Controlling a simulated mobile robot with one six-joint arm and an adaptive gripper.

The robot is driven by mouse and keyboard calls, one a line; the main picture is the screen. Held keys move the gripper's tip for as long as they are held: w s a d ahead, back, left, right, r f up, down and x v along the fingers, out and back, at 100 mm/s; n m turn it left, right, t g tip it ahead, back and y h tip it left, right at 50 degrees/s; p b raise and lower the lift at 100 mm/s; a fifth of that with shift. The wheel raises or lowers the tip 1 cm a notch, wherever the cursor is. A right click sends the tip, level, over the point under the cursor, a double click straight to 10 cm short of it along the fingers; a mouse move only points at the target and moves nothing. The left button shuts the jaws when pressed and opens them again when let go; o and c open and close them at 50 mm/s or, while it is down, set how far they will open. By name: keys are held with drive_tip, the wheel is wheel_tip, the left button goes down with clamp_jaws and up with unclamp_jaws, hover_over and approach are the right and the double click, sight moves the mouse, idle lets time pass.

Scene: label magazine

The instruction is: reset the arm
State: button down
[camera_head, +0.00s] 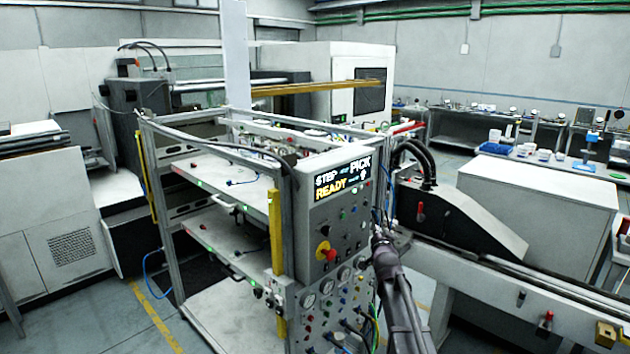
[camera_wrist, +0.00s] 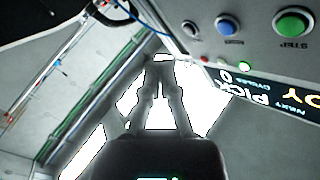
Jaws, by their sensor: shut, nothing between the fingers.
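My gripper (camera_wrist: 162,62) shows in the wrist view with its two fingers close together at the tips and nothing between them. In the head view my dark arm rises from the bottom edge, right of the control panel (camera_head: 342,245) of a machine frame. The gripper's fingers cannot be made out clearly there. In the wrist view the panel's display (camera_wrist: 262,92) appears upside down at the right, apart from the fingers.
The panel display (camera_head: 342,180) reads "STEP", "PICK" and "READY". A red emergency button (camera_head: 326,252) sits below it. The wrist view shows a blue button (camera_wrist: 228,25) and a green button (camera_wrist: 293,22). A conveyor rail (camera_head: 510,285) runs right of my arm. Open floor (camera_head: 110,320) lies at the lower left.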

drive_tip(key=s+a+f+n+g, duration=0.1)
drive_tip(key=s+f+n+g, duration=0.2)
drive_tip(key=s+f+g, duration=1)
drive_tip(key=s+a+f+n+g, duration=0.1)
drive_tip(key=s+f, duration=0.1)
drive_tip(key=s, duration=0.6)
drive_tip(key=s+a+f+n+g+b, duration=0.1)
drive_tip(key=s+a+f+n+g, duration=0.1)
drive_tip(key=s, duration=0.6)
drive_tip(key=s+a+f+n+g+y, duration=0.1)
drive_tip(key=s+f, duration=0.1)
drive_tip(key=s, duration=0.7)
drive_tip(key=shift+a+f+g, duration=0.3)
drive_tip(key=shift+g, duration=0.1)
